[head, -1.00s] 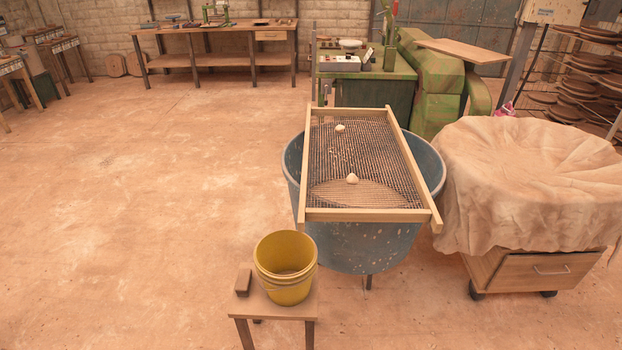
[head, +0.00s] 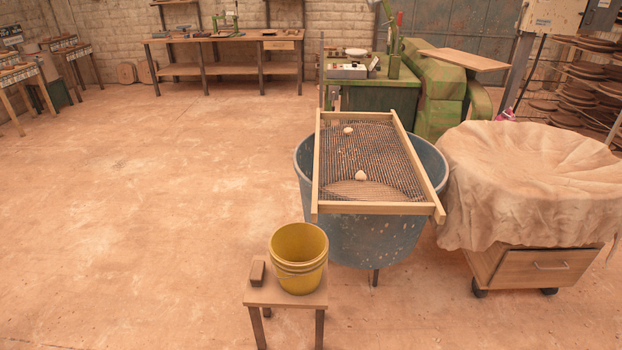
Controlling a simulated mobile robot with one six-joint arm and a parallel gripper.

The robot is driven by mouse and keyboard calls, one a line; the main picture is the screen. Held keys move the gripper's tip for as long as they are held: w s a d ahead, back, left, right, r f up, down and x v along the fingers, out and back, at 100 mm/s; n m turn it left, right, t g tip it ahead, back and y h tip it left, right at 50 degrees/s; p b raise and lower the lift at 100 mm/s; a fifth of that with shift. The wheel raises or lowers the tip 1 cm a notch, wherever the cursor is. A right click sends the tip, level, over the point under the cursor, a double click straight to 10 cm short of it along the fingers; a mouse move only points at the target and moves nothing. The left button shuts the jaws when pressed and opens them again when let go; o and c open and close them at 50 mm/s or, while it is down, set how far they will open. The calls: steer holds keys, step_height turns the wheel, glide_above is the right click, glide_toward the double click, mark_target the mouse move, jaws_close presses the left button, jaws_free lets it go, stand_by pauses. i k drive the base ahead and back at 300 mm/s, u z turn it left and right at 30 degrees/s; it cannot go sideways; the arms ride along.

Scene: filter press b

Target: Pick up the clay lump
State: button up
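Two small pale lumps that look like clay lie on a wire-mesh screen in a wooden frame (head: 316,165). The nearer lump (head: 361,176) is the larger one and sits towards the front of the mesh. The farther lump (head: 348,131) lies near the back left of the mesh. The screen rests across the rim of a large blue tub (head: 365,240). My gripper and arm do not show in the head view.
A yellow bucket (head: 298,262) and a small brown block (head: 257,273) stand on a low stool (head: 262,294) in front of the tub. A cloth-draped cabinet (head: 540,180) stands close on the right. Open floor (head: 150,200) lies to the left.

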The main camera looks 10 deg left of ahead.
mark_target(360, 176)
steer(key=u, duration=0.35)
steer(key=k, duration=0.3)
steer(key=u, duration=1.6)
steer(key=k, duration=0.65)
steer(key=z, duration=0.45)
steer(key=i, duration=1.65)
steer(key=u, duration=0.3)
